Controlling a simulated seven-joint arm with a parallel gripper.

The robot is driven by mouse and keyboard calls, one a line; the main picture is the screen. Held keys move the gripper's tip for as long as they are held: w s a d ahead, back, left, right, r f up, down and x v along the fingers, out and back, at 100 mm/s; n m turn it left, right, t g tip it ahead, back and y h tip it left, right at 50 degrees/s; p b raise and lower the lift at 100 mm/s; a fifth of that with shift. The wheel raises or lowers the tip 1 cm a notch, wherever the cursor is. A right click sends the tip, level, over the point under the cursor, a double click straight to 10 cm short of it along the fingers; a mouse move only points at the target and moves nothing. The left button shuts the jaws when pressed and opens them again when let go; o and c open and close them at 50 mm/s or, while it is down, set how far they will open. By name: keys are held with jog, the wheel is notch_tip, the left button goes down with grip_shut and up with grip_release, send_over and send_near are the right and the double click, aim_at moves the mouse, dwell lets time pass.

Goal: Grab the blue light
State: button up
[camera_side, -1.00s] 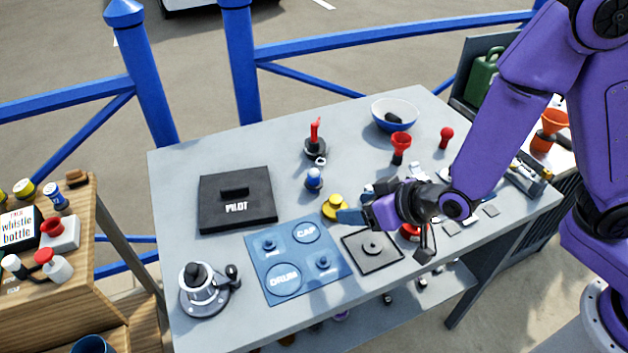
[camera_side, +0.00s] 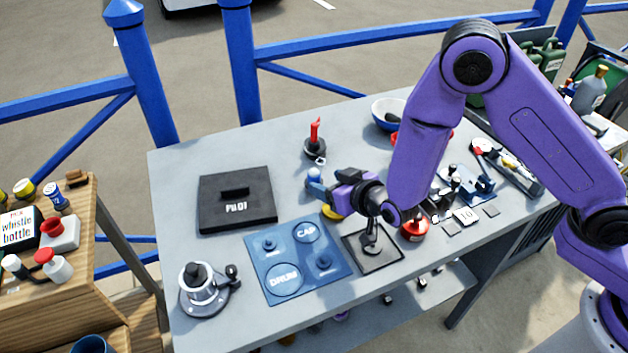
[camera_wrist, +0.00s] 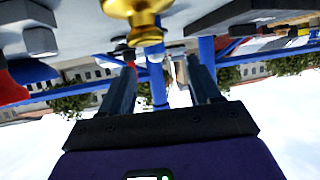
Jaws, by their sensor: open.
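The blue light (camera_side: 314,175) is a small blue piece standing on the grey table, behind the yellow piece, in the side view. My gripper (camera_side: 321,191) is open, low over the table, with its fingers right at the light and partly covering it. I cannot tell whether they touch it or whether it lies between them. In the wrist view, my two fingers (camera_wrist: 163,80) are spread apart and the picture is upside down. I cannot make out the light clearly there.
A yellow piece (camera_side: 331,212) is just below my fingers; its gold form (camera_wrist: 145,18) also shows in the wrist view. A red-topped black stand (camera_side: 315,140) is behind.

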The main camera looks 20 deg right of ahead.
aim_at(317, 176)
jog(key=x, duration=0.2)
jog(key=shift+w+f, duration=0.15)
jog(key=shift+w, duration=0.2)
jog(key=shift+d+x, duration=0.15)
jog(key=shift+x, duration=1.25)
jog(key=shift+d+x, duration=0.15)
jog(key=shift+x, duration=1.2)
jog(key=shift+w, duration=0.1)
jog(key=c, duration=1)
